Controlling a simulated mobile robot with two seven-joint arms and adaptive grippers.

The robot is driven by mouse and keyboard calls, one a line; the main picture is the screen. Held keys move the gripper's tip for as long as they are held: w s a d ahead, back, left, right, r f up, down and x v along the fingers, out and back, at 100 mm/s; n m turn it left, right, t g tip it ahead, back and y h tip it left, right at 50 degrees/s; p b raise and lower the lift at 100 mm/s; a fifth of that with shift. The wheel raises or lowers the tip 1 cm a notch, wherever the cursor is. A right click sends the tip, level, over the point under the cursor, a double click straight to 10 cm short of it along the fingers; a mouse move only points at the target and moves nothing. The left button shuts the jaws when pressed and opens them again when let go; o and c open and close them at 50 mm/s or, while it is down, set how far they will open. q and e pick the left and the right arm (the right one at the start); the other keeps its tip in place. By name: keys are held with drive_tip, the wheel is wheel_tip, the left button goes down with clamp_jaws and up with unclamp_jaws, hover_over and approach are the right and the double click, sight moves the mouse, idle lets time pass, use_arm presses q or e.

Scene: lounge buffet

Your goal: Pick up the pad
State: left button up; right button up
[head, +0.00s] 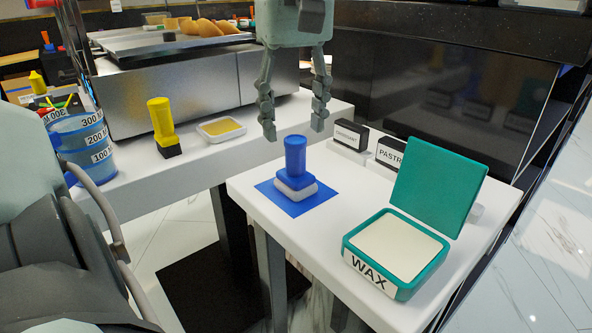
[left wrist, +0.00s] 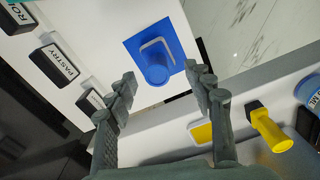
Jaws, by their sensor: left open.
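An open teal case (head: 355,240) labelled WAX, with a flat cream pad (head: 398,248) inside and its lid raised, stands on the near white table. A blue-handled stamp with a pale base (head: 295,160) stands upright on a blue square mat (head: 290,206); its handle also shows in the left wrist view (left wrist: 156,70). A white dish with a yellow pad (head: 221,127) lies on the other counter. My left gripper (head: 294,128) is open and empty, fingers pointing down above the blue stamp. No contact is visible. My right gripper is not in view.
A yellow stamp (head: 160,118) and a blue measuring jug (head: 82,140) stand on the far counter. Black label blocks (head: 350,135) line the near table's back edge beside a dark panel (head: 440,95). The table's front left corner is bare.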

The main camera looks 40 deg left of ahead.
sight(296, 139)
use_arm(q)
drive_tip(key=f, duration=0.5)
drive_tip(key=shift+w+a+f, duration=0.2)
drive_tip(key=shift+w+a, duration=0.1)
drive_tip(key=shift+w, duration=0.1)
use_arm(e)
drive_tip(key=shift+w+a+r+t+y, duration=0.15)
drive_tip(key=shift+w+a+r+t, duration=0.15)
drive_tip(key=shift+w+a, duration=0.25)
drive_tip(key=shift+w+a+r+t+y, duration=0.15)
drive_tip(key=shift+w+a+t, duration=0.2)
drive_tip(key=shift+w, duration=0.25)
use_arm(q)
clamp_jaws()
